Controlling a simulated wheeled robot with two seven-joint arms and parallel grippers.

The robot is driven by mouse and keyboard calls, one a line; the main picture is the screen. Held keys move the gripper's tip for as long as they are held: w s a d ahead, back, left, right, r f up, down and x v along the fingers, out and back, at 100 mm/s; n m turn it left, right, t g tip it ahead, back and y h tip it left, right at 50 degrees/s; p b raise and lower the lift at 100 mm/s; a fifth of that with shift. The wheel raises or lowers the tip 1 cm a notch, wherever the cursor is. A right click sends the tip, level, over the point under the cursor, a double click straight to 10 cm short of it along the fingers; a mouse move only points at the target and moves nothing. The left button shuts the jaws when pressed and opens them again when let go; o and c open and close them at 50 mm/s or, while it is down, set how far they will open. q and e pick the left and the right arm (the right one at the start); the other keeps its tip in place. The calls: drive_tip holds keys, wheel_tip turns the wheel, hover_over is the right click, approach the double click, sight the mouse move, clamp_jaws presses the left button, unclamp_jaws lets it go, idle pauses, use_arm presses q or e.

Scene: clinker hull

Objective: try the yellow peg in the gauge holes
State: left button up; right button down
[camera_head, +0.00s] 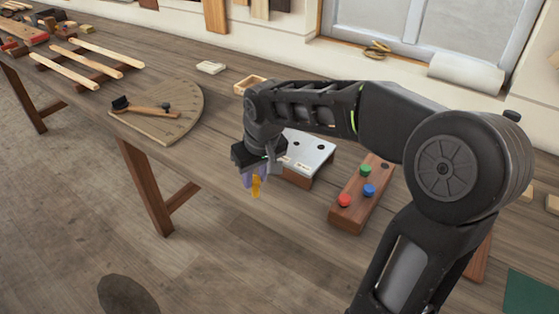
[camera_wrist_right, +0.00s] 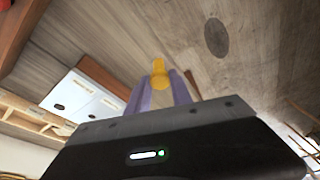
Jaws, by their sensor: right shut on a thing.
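The gauge plate (camera_wrist_right: 78,98) also shows at left in the right wrist view, apart from the peg. My left gripper is out of view.
A wooden rack (camera_head: 345,215) with red, green and blue pegs stands right of the gauge. A fan-shaped board (camera_head: 185,125) with a mallet-like tool lies to the left. A small wooden tray (camera_head: 245,84) lies behind. My right arm covers the bench's middle.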

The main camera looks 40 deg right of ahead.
drive_tip(key=w+a+f, duration=0.3)
drive_tip(key=a+f, duration=0.1)
drive_tip(key=a, duration=0.2)
drive_tip(key=w+a+f+n, duration=0.1)
drive_tip(key=w+a+f, duration=0.2)
drive_tip(key=a, duration=0.3)
drive_tip(key=shift+a+f, duration=0.35)
drive_tip(key=shift+f, duration=0.35)
drive_tip(key=shift+w, duration=0.1)
